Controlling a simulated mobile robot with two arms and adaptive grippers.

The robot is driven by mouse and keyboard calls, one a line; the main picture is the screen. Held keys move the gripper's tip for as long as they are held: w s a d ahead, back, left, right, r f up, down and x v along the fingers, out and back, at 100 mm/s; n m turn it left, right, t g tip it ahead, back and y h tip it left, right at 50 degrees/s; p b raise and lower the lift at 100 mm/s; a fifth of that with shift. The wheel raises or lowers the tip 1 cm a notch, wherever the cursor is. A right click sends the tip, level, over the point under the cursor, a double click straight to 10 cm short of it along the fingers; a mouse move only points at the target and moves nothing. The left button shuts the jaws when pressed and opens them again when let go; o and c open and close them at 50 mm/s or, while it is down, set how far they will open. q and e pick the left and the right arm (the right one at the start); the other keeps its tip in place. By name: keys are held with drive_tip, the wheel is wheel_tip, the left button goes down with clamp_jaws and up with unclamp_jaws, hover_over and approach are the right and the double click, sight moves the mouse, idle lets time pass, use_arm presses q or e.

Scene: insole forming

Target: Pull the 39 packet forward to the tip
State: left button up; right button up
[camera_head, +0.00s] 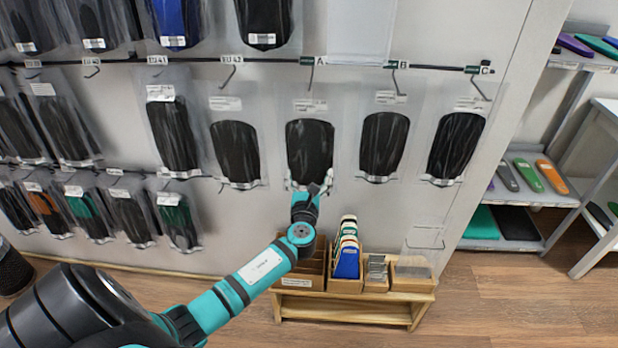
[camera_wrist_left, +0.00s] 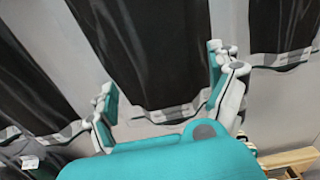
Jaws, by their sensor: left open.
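Packets with dark insoles hang on hooks along the wall rails. I cannot surely read which tag says 39; a tag (camera_head: 33,64) at the far left of the upper rail is too small to read. My left gripper (camera_head: 313,188) is at the lower edge of the packet (camera_head: 310,150) under hook A. In the left wrist view the open fingers (camera_wrist_left: 165,95) stand apart, with the lower part of a dark packet (camera_wrist_left: 150,50) seen between and beyond them. Nothing is visibly held. Contact with the packet cannot be told. My right gripper is not in view.
More packets hang close on both sides, such as the one under hook B (camera_head: 384,145) and the one under hook C (camera_head: 455,145). A low wooden stand (camera_head: 345,308) with boxes of cards is below. Shelves (camera_head: 520,192) with coloured insoles stand at the right.

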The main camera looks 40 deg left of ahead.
use_arm(q)
drive_tip(key=v, duration=1.2)
drive_tip(key=s+d+f+n+g+h, duration=0.1)
drive_tip(key=s+f+n+g+h, duration=0.2)
drive_tip(key=f, duration=0.8)
drive_tip(key=s+d+f+n+g+h, duration=0.15)
drive_tip(key=s+f+n, duration=0.35)
drive_tip(key=f, duration=0.7)
drive_tip(key=s+d+f+n+g+h, duration=0.1)
drive_tip(key=s+f+n+g, duration=0.3)
drive_tip(key=f, duration=0.7)
drive_tip(key=s+d+f+n+g+h, duration=0.1)
drive_tip(key=s+f+n, duration=0.4)
drive_tip(key=s, duration=0.5)
drive_tip(key=s+d+f+n+g+h, duration=0.1)
drive_tip(key=s+d+f+n+g, duration=0.2)
drive_tip(key=s, duration=0.8)
drive_tip(key=s+d+f+n+g+h, duration=0.1)
drive_tip(key=s+d+f+n+g, duration=0.1)
drive_tip(key=s+d+f+n, duration=0.2)
drive_tip(key=s+f+n, duration=0.3)
drive_tip(key=s+f, duration=0.1)
drive_tip(key=s, duration=0.2)
drive_tip(key=shift+s+f+h, duration=0.25)
drive_tip(key=shift+f+h, duration=0.05)
drive_tip(key=shift+h, duration=0.05)
